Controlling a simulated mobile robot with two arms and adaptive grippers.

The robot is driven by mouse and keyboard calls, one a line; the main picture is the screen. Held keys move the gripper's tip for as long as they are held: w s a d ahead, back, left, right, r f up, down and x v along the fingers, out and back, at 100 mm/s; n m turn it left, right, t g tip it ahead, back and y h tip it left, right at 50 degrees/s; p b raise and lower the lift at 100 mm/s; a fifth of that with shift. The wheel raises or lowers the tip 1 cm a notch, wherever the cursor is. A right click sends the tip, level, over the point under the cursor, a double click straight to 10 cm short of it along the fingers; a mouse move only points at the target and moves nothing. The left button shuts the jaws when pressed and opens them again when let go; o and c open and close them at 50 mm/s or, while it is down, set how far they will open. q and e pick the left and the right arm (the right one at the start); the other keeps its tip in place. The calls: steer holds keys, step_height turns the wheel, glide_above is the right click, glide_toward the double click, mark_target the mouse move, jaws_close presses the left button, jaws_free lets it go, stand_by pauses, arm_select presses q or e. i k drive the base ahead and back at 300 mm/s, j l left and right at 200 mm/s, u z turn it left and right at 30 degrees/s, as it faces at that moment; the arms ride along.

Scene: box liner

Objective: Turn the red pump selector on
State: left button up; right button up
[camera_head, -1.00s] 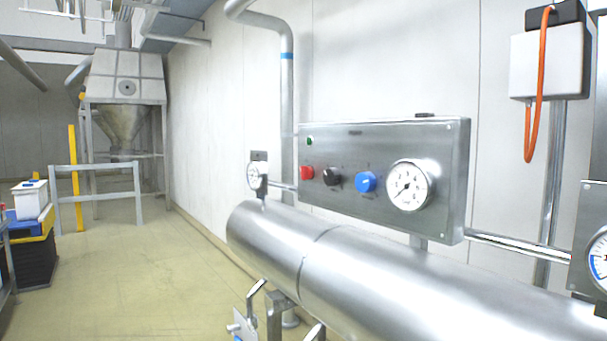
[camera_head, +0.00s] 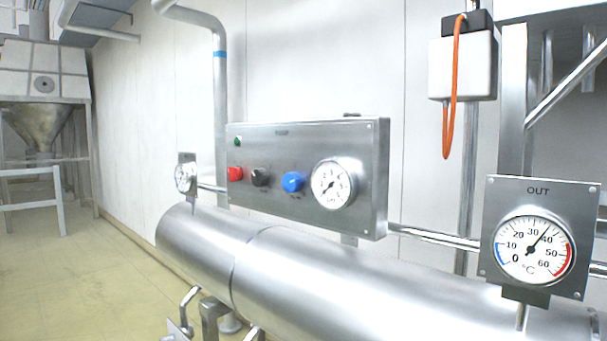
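The red pump selector (camera_head: 235,173) is a small red knob on the left part of a grey metal control panel (camera_head: 300,142). To its right on the same panel are a black knob (camera_head: 260,177), a blue knob (camera_head: 293,181) and a round white gauge (camera_head: 333,185). A small green light or button (camera_head: 237,141) sits above the red knob. The red knob's pointer direction is too small to tell. Neither of my grippers is in view.
A large steel cylinder (camera_head: 330,278) lies below and in front of the panel. A temperature gauge marked OUT (camera_head: 533,248) stands at right. A white box (camera_head: 462,66) with an orange cable hangs at upper right. Open floor (camera_head: 80,280) lies at left.

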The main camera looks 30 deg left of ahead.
mark_target(235, 173)
steer(key=j+z, duration=0.3)
steer(key=j, duration=0.15)
steer(key=j+z, duration=0.3)
steer(key=j, duration=0.15)
steer(key=j+z, duration=0.25)
steer(key=j, duration=0.2)
steer(key=k+j+z, duration=0.15)
steer(key=j+z, duration=0.15)
steer(key=k+j+z, duration=0.15)
steer(key=j+z, duration=0.15)
steer(key=j, duration=0.2)
